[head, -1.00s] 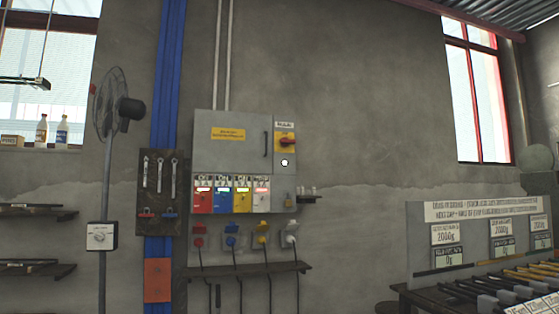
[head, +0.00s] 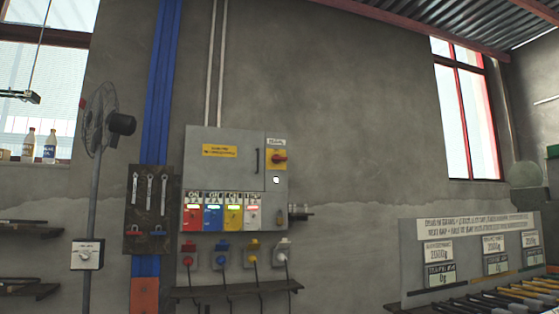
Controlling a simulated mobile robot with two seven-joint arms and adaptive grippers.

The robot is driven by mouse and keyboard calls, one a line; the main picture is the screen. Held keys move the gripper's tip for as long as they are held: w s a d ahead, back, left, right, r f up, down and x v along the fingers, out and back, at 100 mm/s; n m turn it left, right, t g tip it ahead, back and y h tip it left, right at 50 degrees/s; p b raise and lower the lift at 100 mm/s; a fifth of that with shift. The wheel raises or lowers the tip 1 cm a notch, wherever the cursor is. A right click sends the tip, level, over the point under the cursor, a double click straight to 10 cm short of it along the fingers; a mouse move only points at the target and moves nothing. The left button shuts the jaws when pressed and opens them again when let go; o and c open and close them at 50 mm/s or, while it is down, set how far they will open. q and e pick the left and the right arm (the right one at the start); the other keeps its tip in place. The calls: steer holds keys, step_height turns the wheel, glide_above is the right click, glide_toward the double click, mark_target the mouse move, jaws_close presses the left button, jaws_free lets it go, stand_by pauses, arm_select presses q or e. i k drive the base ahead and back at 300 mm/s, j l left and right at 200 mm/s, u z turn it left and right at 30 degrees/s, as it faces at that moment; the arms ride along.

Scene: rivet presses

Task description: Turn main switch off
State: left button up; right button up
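The main switch (head: 277,158) is a red rotary handle on a yellow plate, at the upper right of a grey electrical cabinet (head: 222,140). A small label that I cannot read sits above it. The red handle appears to lie roughly sideways. A small white round spot (head: 276,180) shows on the cabinet below the switch. Red, blue, yellow and pale panels with lit displays line the cabinet's lower front. Neither of my grippers is in view.
Plugs in sockets (head: 222,252) and a narrow shelf (head: 237,290) are below the cabinet. A standing fan (head: 100,120) and a tool board with wrenches (head: 150,208) are to the left. A bench with a sign board (head: 470,255) is at the lower right.

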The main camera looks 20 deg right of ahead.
mark_target(276, 159)
steer(key=i+l, duration=0.15)
steer(key=i, duration=0.55)
steer(key=i+l, duration=0.1)
steer(key=i, duration=0.55)
steer(key=l+z, duration=0.05)
